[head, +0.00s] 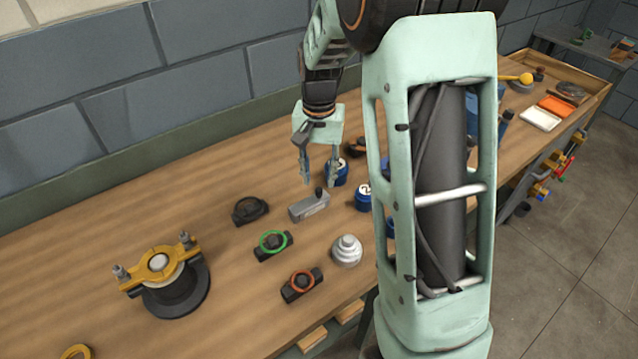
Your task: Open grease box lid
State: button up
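A small grey oblong box (309,206) lies on the wooden bench, with a dark upright knob (319,193) near its right end. It looks like the grease box, though no label on it can be read. Its top appears covered. My gripper (319,182) points down just above and behind the box in the head view. Its two fingers are apart with nothing visible between them. The knob shows close below the fingertips; whether they touch it cannot be told.
Blue tins (363,198) stand right of the box, one beside my right finger. A black part (250,210), a green-ringed part (273,244), an orange-ringed part (301,284) and a stepped silver piece (347,250) lie nearby. A yellow-clamped casing (165,270) stands left. My column hides the bench's middle.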

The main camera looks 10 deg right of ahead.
aim_at(319, 189)
jog(key=shift+f, duration=1.85)
grip_shut()
